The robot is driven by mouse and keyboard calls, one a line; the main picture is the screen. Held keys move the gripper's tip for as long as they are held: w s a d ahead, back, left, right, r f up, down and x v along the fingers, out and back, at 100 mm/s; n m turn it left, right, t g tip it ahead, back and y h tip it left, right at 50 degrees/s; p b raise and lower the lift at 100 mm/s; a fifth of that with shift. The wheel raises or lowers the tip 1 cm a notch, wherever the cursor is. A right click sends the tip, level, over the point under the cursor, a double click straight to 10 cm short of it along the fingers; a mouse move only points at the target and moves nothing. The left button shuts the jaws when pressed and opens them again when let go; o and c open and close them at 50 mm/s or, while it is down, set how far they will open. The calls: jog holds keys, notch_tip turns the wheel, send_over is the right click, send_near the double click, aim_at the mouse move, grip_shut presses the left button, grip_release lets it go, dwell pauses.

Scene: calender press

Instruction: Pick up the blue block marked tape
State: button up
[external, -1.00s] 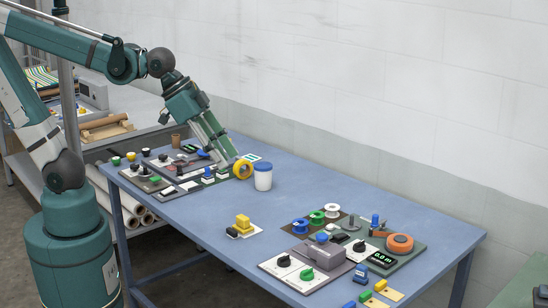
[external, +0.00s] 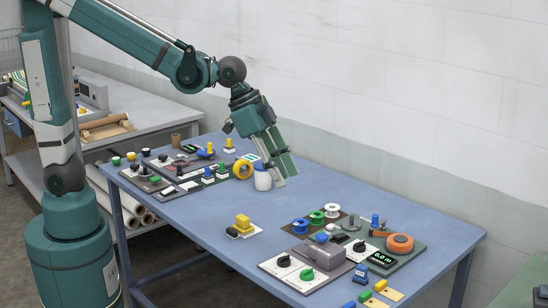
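Several blue pieces could be the block marked tape, but their markings are too small to read. Another blue piece (external: 364,295) is nearer the front edge of the table, beside small yellow and green pieces. My gripper (external: 279,184) is far to the left of both, pointing down just above the table, beside the white jar (external: 262,181) and partly in front of it. Nothing is seen in it. Its finger gap cannot be made out.
A crowded control panel (external: 160,184) lies at the far left. A grey housing (external: 320,257) and an orange roll (external: 399,243) stand on the right. The middle of the blue table (external: 310,190) is clear.

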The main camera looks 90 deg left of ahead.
jog(key=w+d+f+m, duration=0.1)
jog(key=w+f+m, duration=0.1)
jog(key=w+f, duration=0.85)
jog(key=m+g+h+b, duration=0.1)
jog(key=m+g, duration=0.1)
send_over(360, 265)
jog(key=s+a, duration=0.1)
jog(key=s, duration=0.1)
notch_tip(360, 265, down, 11)
jog(key=shift+w+a+r, duration=0.2)
jog(key=shift+w, duration=0.05)
jog(key=shift+x, duration=1.25)
jog(key=shift+t, duration=0.3)
jog(key=shift+f, duration=0.1)
jog(key=shift+b+x, duration=0.3)
jog(key=shift+x, duration=2.2)
jog(key=shift+s+d, duration=0.1)
jog(key=shift+d, duration=0.1)
